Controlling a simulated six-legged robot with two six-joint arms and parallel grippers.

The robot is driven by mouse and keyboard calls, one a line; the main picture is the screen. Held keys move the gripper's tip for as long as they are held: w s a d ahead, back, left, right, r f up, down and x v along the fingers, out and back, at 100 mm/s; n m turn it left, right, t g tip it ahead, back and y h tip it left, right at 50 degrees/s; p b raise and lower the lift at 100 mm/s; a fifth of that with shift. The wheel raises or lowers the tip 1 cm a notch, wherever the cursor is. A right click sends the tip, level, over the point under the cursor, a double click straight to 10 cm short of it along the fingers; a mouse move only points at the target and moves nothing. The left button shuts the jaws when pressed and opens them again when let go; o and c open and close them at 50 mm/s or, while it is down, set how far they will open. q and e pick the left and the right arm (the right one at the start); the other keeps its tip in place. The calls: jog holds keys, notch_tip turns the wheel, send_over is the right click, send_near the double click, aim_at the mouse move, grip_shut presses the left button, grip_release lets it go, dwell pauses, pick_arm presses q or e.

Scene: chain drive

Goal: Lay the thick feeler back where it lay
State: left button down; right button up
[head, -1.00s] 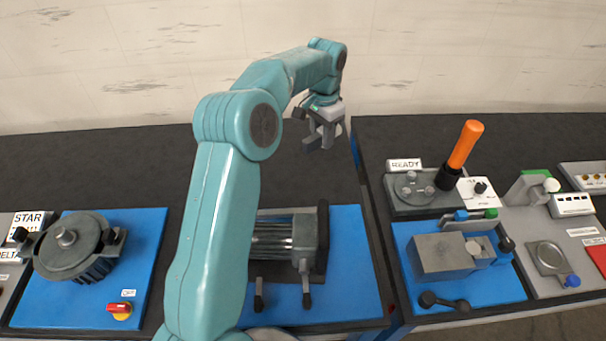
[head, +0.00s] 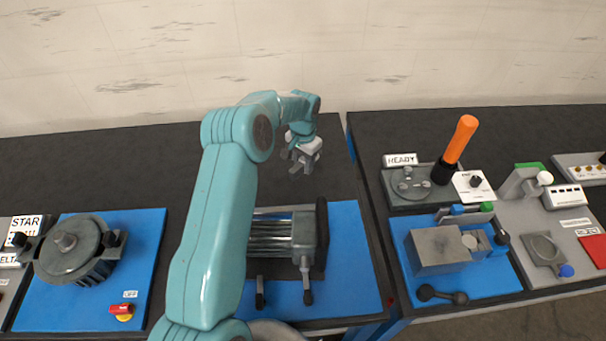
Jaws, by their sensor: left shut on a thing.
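My left gripper (head: 299,164) hangs over the dark back part of the bench, behind the grey chain-drive unit, and its jaws point down. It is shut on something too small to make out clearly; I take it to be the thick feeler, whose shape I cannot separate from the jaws. The gripper is above the surface, apart from the unit. My right gripper is not in view.
The grey drive unit (head: 305,237) with two dark handles stands on a blue mat (head: 352,260). A round motor (head: 70,250) stands at left. Right, past a bench gap, are an orange-handled lever (head: 461,139) and a grey block (head: 435,251). The dark bench behind is clear.

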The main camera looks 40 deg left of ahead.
aim_at(303, 182)
pick_arm(q)
notch_tip(303, 182, down, 5)
jog(key=shift+a+f+b, duration=0.1)
jog(key=shift+b, duration=1)
jog(key=shift+f, duration=0.25)
jog(key=shift+w, duration=0.1)
jog(key=shift+r, duration=0.1)
jog(key=c, duration=0.7)
grip_release()
jog(key=shift+f, duration=0.2)
jog(key=shift+r, duration=0.1)
